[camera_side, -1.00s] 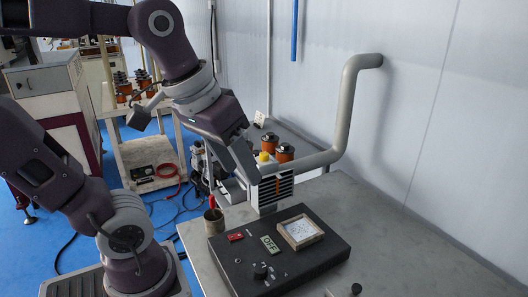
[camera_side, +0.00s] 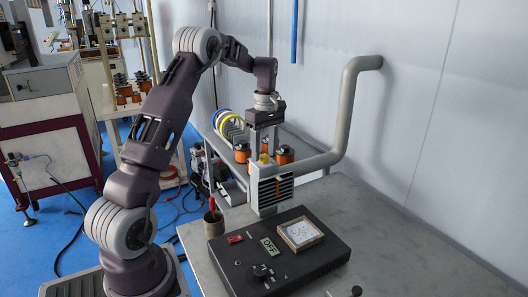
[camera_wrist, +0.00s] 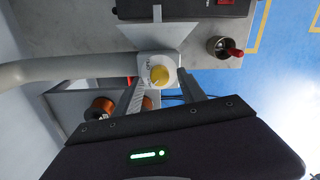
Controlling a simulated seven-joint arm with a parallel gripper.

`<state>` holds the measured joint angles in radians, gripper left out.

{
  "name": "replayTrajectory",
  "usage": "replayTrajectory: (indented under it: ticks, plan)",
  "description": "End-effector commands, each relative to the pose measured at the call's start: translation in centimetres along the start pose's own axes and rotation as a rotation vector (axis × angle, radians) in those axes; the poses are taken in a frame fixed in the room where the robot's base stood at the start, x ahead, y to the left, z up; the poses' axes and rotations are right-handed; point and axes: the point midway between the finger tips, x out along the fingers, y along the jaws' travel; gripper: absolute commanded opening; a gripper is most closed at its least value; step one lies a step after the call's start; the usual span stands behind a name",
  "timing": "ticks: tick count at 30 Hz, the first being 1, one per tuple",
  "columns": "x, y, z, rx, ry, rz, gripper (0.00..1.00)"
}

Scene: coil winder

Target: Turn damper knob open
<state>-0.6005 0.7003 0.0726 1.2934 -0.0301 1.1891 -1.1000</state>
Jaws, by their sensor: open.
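The damper knob (camera_side: 264,158) is a small yellow knob on top of a grey vented box (camera_side: 268,190) joined to a thick grey pipe. My gripper (camera_side: 263,147) is above the box, pointing down, open and empty. In the wrist view its two fingers (camera_wrist: 160,82) appear on either side of the knob, with a gap to each. I cannot tell whether the fingertips reach down to knob height.
The grey pipe (camera_side: 345,115) bends up beside the knob to the wall. A black control box (camera_side: 320,262) with a display (camera_side: 270,247) stands in front. Copper coils (camera_side: 284,154) stand behind. The table's right side is mostly clear.

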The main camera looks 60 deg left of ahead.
Motion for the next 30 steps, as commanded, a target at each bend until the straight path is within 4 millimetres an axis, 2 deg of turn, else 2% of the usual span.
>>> replayTrajectory:
  ticks: [3,9,15,17,25,30]
  plan:
    - [0.65,-0.04,0.00,0.000,0.000,0.000,0.48]
    - [0.68,-0.01,0.01,0.001,0.001,0.001,0.48]
    - [0.65,0.00,0.03,0.002,0.001,0.001,0.09]
    - [0.65,-0.01,0.03,0.002,0.001,0.001,0.00]
    - [0.62,0.00,0.05,0.020,0.002,0.001,0.00]
    - [0.60,0.03,0.09,0.089,0.005,0.001,0.00]
